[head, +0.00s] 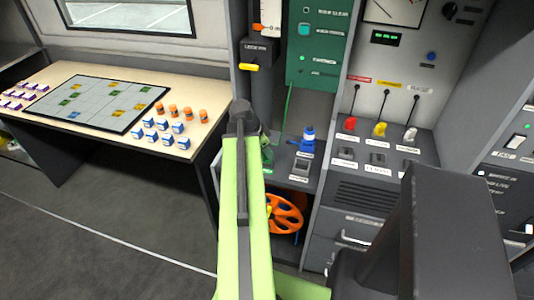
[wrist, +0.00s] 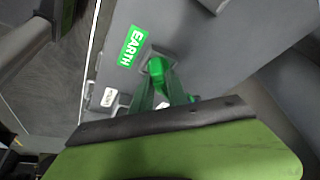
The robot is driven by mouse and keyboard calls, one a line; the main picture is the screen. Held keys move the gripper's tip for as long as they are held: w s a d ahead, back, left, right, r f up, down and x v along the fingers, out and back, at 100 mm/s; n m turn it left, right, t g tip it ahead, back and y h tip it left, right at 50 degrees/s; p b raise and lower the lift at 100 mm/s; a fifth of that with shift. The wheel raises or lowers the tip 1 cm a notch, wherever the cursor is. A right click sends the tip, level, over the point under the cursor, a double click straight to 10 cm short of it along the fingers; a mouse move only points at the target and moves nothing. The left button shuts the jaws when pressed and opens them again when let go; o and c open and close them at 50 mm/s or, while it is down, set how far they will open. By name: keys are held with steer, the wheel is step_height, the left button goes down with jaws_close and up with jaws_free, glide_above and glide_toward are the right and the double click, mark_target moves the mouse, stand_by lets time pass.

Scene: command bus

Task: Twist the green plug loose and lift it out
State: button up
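The green plug (wrist: 158,66) shows in the wrist view beside a green EARTH label (wrist: 132,46) on a grey panel. Darker green parts run from it down behind the black edge of my own green part. In the head view a bit of the green plug (head: 268,155) shows just right of my arm, with a thin green cable (head: 288,108) rising to the green panel. My arm hides the rest.
A blue plug (head: 307,141) stands right of the green one on the same console. An orange handwheel (head: 285,212) is below. Red, yellow and white plugs (head: 380,129) hang further right. A table (head: 110,135) with a board and small blocks is at left, with open floor before it.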

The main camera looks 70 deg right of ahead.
jaws_close()
steer(key=shift+s+a+n+t, duration=0.15)
steer(key=shift+n+t, duration=0.15)
steer(key=shift+n, duration=0.7)
steer(key=shift+n+t+h, duration=0.3)
steer(key=shift+n+t, duration=0.1)
steer(key=shift+n, duration=0.6)
steer(key=o, duration=0.5)
jaws_free()
steer(key=shift+w, duration=0.2)
steer(key=shift+o, duration=0.2)
